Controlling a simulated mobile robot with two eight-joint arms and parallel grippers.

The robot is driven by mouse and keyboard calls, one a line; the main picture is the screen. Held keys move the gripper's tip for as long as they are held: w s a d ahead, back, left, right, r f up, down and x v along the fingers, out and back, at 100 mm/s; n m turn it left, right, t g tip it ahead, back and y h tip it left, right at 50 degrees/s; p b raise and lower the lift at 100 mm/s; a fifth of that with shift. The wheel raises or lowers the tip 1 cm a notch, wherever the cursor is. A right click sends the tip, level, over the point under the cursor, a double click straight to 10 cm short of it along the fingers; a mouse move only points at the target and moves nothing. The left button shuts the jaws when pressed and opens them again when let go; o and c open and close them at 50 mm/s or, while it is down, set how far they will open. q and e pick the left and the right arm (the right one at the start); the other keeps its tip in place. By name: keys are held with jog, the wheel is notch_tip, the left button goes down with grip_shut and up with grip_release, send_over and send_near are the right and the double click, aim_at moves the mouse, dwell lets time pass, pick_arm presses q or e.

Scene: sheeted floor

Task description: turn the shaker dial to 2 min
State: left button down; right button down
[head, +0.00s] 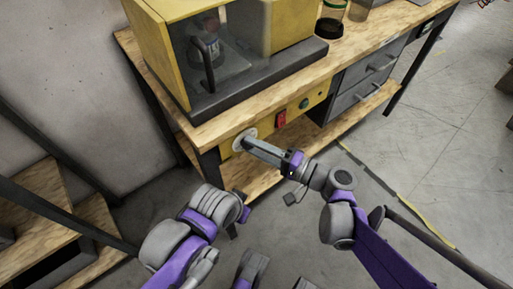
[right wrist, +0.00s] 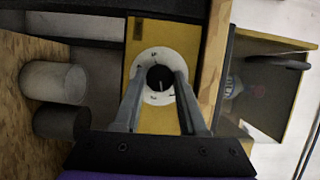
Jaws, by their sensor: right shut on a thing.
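The shaker dial is a black knob (right wrist: 159,78) on a round white face (right wrist: 156,54) with small marks too small to read. A pale line on the knob points roughly down in the right wrist view. The dial's white face (head: 238,143) sits on a yellow panel (head: 313,93) under the bench top in the head view. My right gripper (head: 250,141) reaches the dial, and its fingers (right wrist: 158,82) stand either side of the knob, shut on it. They hide part of the face. My left arm shows at lower left, but I cannot make out its gripper's fingers.
The yellow shaker cabinet (head: 279,32) stands on the wooden bench top (head: 345,42). A red switch (head: 281,118) and a green button (head: 304,103) are right of the dial. Grey drawers (head: 367,82) lie further right. The floor in front (head: 420,150) is open.

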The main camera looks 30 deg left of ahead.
jog(key=m+y+b, duration=0.1)
jog(key=m, duration=0.1)
jog(key=m+b, duration=0.1)
jog(key=m, duration=0.1)
jog(key=shift+f+m+y, duration=0.15)
jog(key=shift+m+y, duration=0.15)
jog(key=shift+y, duration=0.1)
jog(key=shift+t, duration=0.3)
jog(key=shift+c, duration=2.3)
grip_release()
jog(key=d+f, duration=0.1)
jog(key=d, duration=0.9)
jog(key=shift+s+d+f+p, duration=0.2)
jog(key=shift+d+f+p, duration=0.1)
jog(key=shift+d, duration=0.05)
